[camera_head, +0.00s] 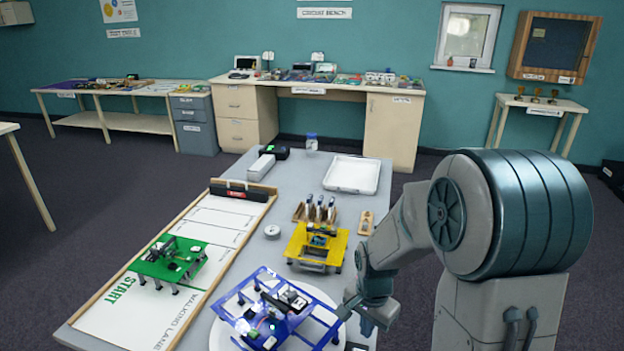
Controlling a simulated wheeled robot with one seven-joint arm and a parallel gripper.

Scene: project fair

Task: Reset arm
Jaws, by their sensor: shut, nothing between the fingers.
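My arm comes in from the right side of the head view. My gripper (366,320) is at its lower end, low over the right edge of the table (228,168), just right of a blue frame robot (285,308). The gripper is shut and holds nothing that I can see. The blue robot stands on a white round plate (222,338) at the table's near end. I cannot tell whether the gripper touches the blue robot or is apart from it.
A yellow robot (317,247) stands behind the blue one. A green robot (168,259) stands on the white walking lane (135,318) at left. A white tray (352,174) lies at the far end. The floor right of the table is partly hidden by my arm.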

